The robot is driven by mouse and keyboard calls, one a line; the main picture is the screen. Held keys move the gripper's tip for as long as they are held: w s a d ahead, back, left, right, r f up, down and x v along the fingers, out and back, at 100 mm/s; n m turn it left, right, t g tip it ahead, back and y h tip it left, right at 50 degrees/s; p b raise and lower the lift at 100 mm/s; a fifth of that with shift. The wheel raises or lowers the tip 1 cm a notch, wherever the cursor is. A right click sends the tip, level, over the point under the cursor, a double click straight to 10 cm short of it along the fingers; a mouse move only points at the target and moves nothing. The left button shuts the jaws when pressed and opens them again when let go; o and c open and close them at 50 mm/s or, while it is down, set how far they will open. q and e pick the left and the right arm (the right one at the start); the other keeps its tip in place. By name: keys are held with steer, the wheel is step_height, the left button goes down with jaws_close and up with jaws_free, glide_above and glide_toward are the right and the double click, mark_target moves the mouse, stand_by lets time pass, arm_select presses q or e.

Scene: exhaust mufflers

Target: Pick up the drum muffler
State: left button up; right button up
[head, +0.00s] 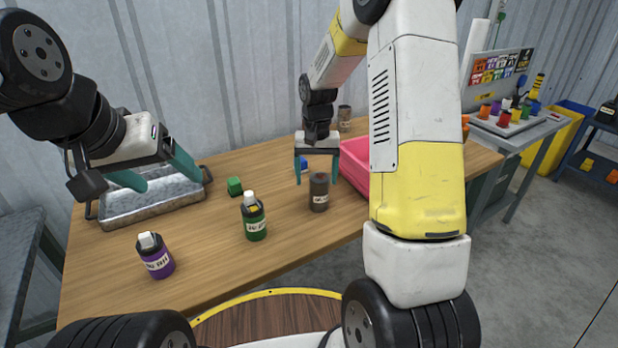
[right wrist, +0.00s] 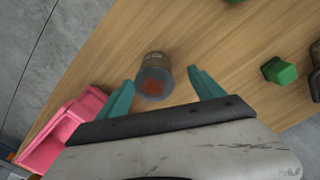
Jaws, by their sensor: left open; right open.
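A dark brown-grey cylinder with a pale label (head: 319,192), which looks like the drum muffler, stands upright on the wooden table. A similar brown cylinder (head: 344,118) stands farther back, so I cannot be sure which one is meant. My right gripper (head: 317,180) is open, pointing down just above and behind the nearer cylinder. In the right wrist view a cylinder with a reddish-brown end (right wrist: 153,77) lies between the open teal fingers (right wrist: 164,82), nearer the left one, with no clear contact. My left gripper (head: 164,174) is open and empty above the metal tray.
A pink bin (head: 355,160) is right of the nearer cylinder, partly hidden by my right arm. A green bottle (head: 254,220), purple bottle (head: 155,256), green block (head: 234,186) and metal tray (head: 150,206) are on the left. A small blue item is partly hidden behind my right gripper.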

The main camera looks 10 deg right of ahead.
mark_target(319, 194)
steer(key=f, duration=0.7)
steer(key=shift+d+f, duration=0.1)
steer(key=shift+d, duration=0.3)
steer(key=shift+c, duration=0.3)
steer(key=c, duration=1.4)
steer(key=shift+c, duration=0.5)
